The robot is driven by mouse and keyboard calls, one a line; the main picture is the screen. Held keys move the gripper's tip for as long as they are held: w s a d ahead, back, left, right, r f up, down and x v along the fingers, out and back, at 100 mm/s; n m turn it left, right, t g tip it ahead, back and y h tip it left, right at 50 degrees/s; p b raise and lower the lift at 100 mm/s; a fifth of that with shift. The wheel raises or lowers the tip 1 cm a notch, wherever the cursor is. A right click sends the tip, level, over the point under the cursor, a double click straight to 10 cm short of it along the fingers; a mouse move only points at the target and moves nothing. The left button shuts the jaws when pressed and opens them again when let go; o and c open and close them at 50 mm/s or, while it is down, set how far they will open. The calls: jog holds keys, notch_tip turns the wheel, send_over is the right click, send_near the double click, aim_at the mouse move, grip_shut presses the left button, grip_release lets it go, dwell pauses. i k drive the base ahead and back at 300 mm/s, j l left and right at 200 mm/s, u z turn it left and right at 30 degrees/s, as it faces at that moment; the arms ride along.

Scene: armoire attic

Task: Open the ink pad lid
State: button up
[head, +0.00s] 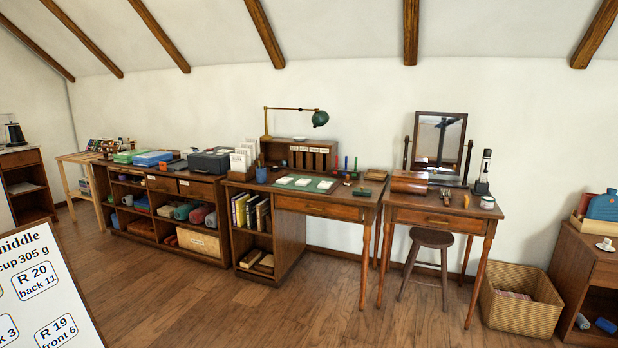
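No ink pad can be made out for certain at this distance. A small dark flat item (362,191) lies at the right end of the writing desk (320,207); it may be the ink pad, but whether it has a lid, open or shut, is too small to tell. Small upright blue, green and red items (346,165) stand behind it, near the wall. My gripper is not in view.
A wicker basket (520,302) is farther right. A white sign (42,290) fills the lower left. Open wooden floor (260,315) lies before the desk.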

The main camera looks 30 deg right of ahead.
aim_at(362, 188)
jog(key=i+l, duration=1.55)
jog(key=i+l+z, duration=0.05)
jog(key=i, duration=0.05)
